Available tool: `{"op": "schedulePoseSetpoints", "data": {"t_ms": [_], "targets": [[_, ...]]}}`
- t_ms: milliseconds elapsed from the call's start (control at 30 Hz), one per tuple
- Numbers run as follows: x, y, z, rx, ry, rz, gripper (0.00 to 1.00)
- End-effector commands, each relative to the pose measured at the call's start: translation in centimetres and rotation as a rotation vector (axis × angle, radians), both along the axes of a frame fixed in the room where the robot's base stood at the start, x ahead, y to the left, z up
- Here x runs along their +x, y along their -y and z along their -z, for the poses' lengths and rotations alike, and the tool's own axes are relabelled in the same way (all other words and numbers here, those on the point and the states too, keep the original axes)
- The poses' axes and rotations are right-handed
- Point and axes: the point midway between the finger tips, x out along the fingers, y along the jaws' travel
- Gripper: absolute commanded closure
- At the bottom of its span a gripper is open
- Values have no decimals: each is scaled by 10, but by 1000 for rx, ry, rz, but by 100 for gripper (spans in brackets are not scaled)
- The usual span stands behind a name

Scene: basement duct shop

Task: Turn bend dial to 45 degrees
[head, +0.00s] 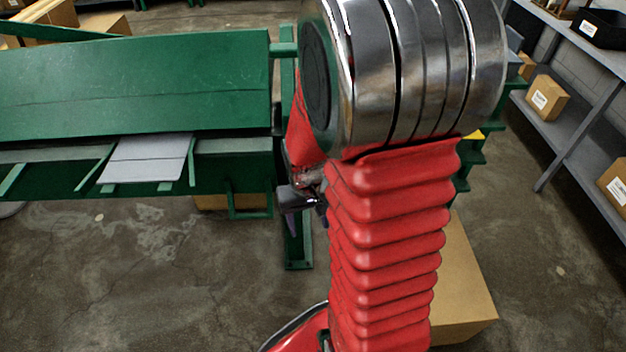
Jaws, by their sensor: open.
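A green bending machine (130,85) fills the left and centre of the head view. I cannot make out its bend dial; my red arm and its metal joint cover the machine's right end. A flat grey metal sheet (147,158) lies at the machine's front edge. My gripper (291,207) shows only in part, small and dark, just left of my arm at the machine's right end. It is open, and I see nothing held in it. I cannot tell whether it touches the machine.
A cardboard box (462,285) stands on the floor right of my arm. A grey shelf unit (575,135) along the right wall holds cardboard boxes (546,98) and a black bin (602,28). The concrete floor (140,270) in front of the machine is clear at the left.

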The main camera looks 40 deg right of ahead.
Motion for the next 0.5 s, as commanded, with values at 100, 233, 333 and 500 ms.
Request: {"op": "schedulePoseSetpoints", "data": {"t_ms": [100, 233, 333, 500], "targets": [[2, 15, 29, 2, -8, 31, 43], [7, 30, 60, -1, 0, 62, 43], [8, 41, 85, -3, 9, 86, 43], [11, 60, 127, -7, 34, 127, 43]]}}
